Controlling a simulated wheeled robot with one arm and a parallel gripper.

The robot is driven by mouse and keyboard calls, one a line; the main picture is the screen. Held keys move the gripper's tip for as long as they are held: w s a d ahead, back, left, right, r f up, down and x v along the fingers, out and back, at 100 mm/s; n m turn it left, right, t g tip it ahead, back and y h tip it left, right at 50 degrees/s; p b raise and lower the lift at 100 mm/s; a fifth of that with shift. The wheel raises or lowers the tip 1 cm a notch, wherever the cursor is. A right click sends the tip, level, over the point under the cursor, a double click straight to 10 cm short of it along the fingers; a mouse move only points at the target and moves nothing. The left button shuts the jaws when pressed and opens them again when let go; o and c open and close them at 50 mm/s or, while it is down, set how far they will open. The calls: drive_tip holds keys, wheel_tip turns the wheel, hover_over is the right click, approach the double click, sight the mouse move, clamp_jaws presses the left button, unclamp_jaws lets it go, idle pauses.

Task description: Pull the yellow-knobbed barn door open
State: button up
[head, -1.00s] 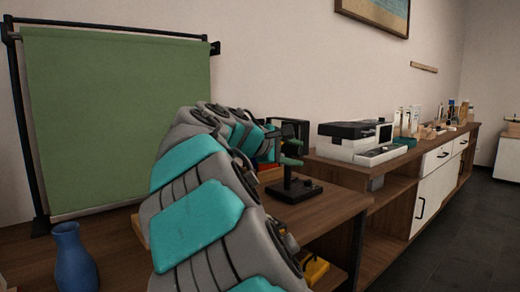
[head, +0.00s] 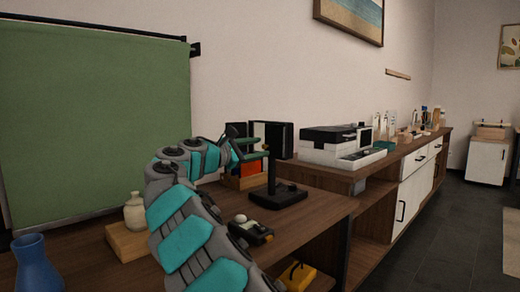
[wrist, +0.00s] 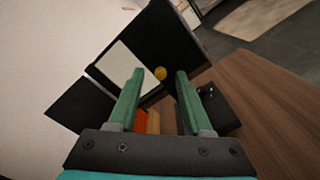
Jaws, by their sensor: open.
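A small light-like unit with black flaps stands by the wall on the wooden counter. Its pale panel (head: 259,130) sits between a left flap (head: 237,131) and a right flap (head: 284,138). In the wrist view the yellow knob (wrist: 160,73) is on the right-hand black flap (wrist: 177,42), beside the pale panel (wrist: 122,66). My gripper (head: 264,147) is open and faces the unit. In the wrist view the knob appears between its green fingertips (wrist: 160,72). No contact is visible, and the remaining distance is hard to tell. The knob cannot be made out in the head view.
A black stand (head: 278,196) with an upright post is close to my gripper. An orange item (head: 247,168) sits below the unit. A white-and-black machine (head: 335,146) stands to the right. A cream vase (head: 134,212) and a blue vase (head: 37,264) stand left.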

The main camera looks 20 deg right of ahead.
drive_tip(key=shift+w+d+f, duration=0.1)
drive_tip(key=shift+w+d, duration=0.1)
drive_tip(key=shift+d, duration=0.5)
clamp_jaws()
idle(1.0)
